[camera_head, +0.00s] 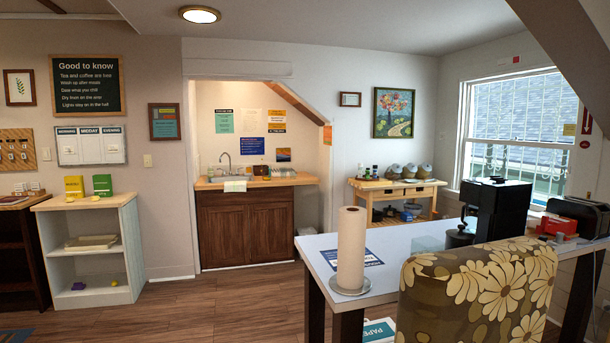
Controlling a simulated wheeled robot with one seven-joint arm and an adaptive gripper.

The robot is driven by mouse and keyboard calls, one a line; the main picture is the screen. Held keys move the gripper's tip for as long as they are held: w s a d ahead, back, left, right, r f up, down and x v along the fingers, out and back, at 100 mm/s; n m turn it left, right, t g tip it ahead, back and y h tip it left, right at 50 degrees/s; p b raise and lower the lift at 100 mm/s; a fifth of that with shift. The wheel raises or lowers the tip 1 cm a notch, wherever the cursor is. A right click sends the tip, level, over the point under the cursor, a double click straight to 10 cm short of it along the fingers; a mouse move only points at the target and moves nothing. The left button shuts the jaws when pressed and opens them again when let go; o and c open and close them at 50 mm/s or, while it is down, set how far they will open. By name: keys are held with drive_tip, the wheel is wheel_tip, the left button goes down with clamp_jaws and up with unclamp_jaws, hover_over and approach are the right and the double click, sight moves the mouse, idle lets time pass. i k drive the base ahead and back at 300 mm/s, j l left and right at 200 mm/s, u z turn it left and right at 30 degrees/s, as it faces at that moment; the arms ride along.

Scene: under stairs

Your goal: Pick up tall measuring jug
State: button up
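I cannot make out a tall measuring jug for certain. A pale, see-through object (428,243) stands on the white table, partly behind the flowered chair back; it is too small and faint to tell whether it is a jug. My gripper is not in view.
The white table (318,247) also bears a paper towel roll (351,248), a black coffee machine (497,208) and a red object (556,226). The flowered chair (478,295) blocks the table's near side. A sink cabinet (243,228) and white shelf (94,213) stand farther back. Wooden floor (215,303) is clear at left.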

sight(266, 170)
drive_tip(key=i+j+u, duration=0.25)
drive_tip(key=i, duration=0.15)
drive_tip(key=i+u, duration=0.3)
drive_tip(key=i, duration=0.15)
drive_tip(key=i+j+u, duration=0.2)
drive_tip(key=i, duration=5.45)
drive_tip(key=i+z, duration=0.1)
drive_tip(key=i, duration=0.5)
drive_tip(key=i+j+z, duration=0.25)
drive_tip(key=z, duration=0.15)
drive_tip(key=i+j+z, duration=0.65)
drive_tip(key=j+z, duration=0.15)
